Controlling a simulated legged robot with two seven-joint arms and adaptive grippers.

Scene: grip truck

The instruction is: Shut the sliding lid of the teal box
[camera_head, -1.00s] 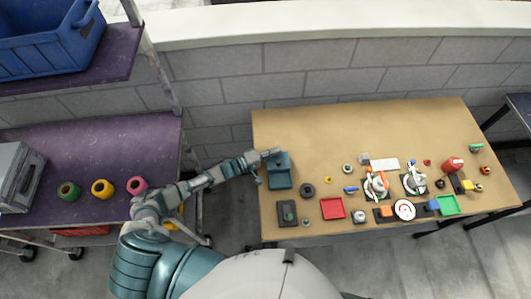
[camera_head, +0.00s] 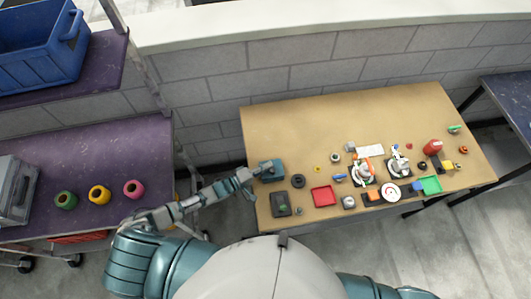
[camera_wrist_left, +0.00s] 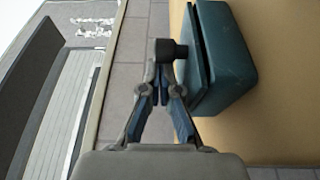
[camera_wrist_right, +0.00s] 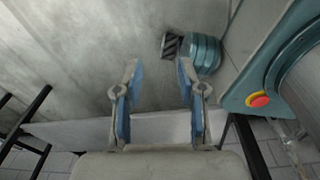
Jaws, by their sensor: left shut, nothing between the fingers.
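The teal box (camera_head: 271,174) stands at the left end of the tan table, and its lid appears to lie over the body, though the small view leaves the fit unclear. In the left wrist view the box (camera_wrist_left: 232,60) shows a thin dark seam between lid and body. My left gripper (camera_head: 257,172) is at the box's left side. In its wrist view the shut, empty fingers (camera_wrist_left: 160,88) are close to the knob; contact is unclear. My right gripper (camera_wrist_right: 158,75) is open and empty over the floor.
On the tan table (camera_head: 330,112) are a black ring (camera_head: 298,181), a dark tray (camera_head: 280,204), a red tray (camera_head: 323,196) and several small items to the right. The table's back is clear. A purple bench (camera_head: 90,165) stands left.

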